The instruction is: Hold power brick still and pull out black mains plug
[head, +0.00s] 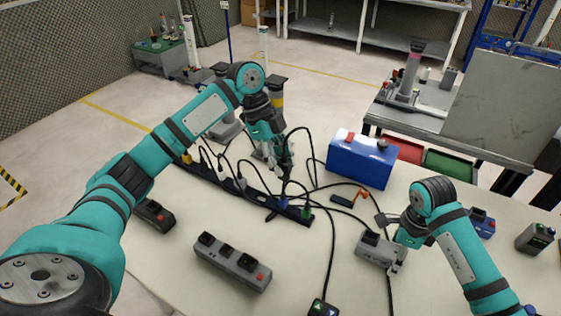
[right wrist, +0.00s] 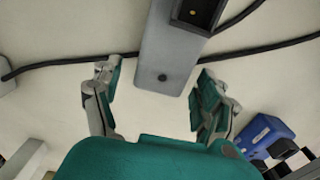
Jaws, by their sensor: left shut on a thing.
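A grey power brick (head: 372,252) lies on the table at right, with a black plug-like piece (head: 371,238) on top. In the right wrist view the grey brick (right wrist: 168,55) stands between my right fingers, with a square black socket part (right wrist: 192,14) at its far end. My right gripper (right wrist: 158,88) is open around the brick, with gaps on both sides. It also shows in the head view (head: 395,262). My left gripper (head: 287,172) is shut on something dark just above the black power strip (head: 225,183). What exactly it holds is too small to tell.
Several plugs and looping black cables crowd the strip. A blue box (head: 361,162) stands behind it. A grey socket block (head: 232,265) and a dark block (head: 153,215) lie at front left. A black cable (right wrist: 60,62) crosses near my right fingers.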

